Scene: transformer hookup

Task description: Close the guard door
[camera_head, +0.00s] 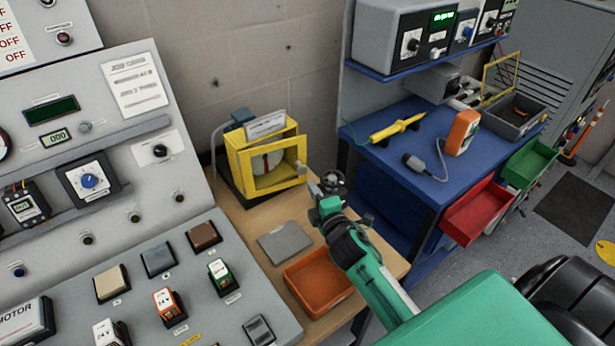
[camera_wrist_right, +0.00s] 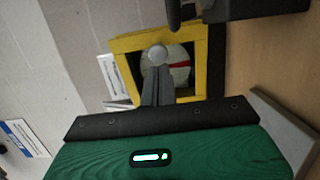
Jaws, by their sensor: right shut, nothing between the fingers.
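The yellow guard (camera_head: 238,163) stands at the back of the wooden bench and frames a pale round dial with a red mark. Its square yellow frame also shows in the right wrist view (camera_wrist_right: 128,44). I cannot tell for sure which yellow part is the guard door or how far it is open. My right gripper (camera_head: 308,178) is shut and empty, its tip close to the right front edge of the yellow frame; contact is unclear. In the right wrist view its closed fingers (camera_wrist_right: 157,55) point at the frame and cover part of the dial. My left gripper is out of view.
An orange tray (camera_head: 318,282) and a grey plate (camera_head: 285,242) lie on the bench near my right arm. A grey control console (camera_head: 150,255) stands at left. A blue workbench (camera_head: 400,150) with a yellow tool (camera_head: 397,128) and red bin (camera_head: 480,213) is at right.

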